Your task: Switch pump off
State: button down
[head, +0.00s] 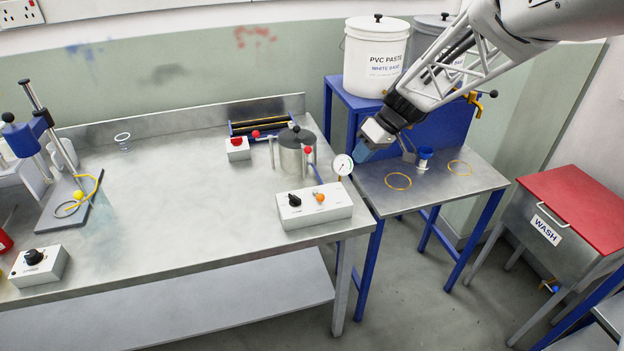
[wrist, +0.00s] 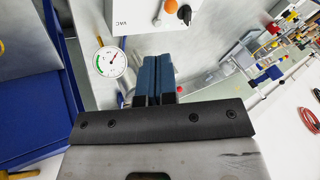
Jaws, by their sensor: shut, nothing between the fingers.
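A white control box (head: 315,210) with a black knob (head: 294,199) and an orange lamp or button (head: 319,197) stands at the front right corner of the steel table. The box also shows at the top of the wrist view (wrist: 135,18), marked VAC, with the orange part (wrist: 171,6) and part of the knob (wrist: 184,14). My gripper (head: 362,153) is above and to the right of this box, beside the round gauge (head: 343,165). Its blue fingers (wrist: 158,65) are shut and empty, apart from the box. The knob's setting is too small to read.
A metal pot (head: 291,155) with red-knobbed parts stands behind the box. Another white box (head: 38,265) with a black knob is at the front left. A lower side table (head: 440,193) with yellow rings and a blue cup is at right. The middle of the steel table is clear.

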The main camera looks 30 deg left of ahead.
jog(key=n+g, duration=0.1)
jog(key=n, duration=0.1)
send_near(305, 194)
jog(key=shift+y, duration=0.3)
jog(key=w+r, duration=0.1)
jog(key=w+d+r, duration=0.1)
jog(key=r, duration=0.1)
jog(key=shift+r, duration=0.2)
jog(key=shift+a+f, duration=0.1)
jog(key=x, duration=0.9)
jog(key=shift+s+a+f, duration=0.15)
jog(key=shift+f, duration=0.15)
jog(key=shift+s+a, duration=0.3)
jog(key=shift+s, duration=0.7)
jog(key=shift+s+a, duration=0.2)
jog(key=shift+s, duration=0.75)
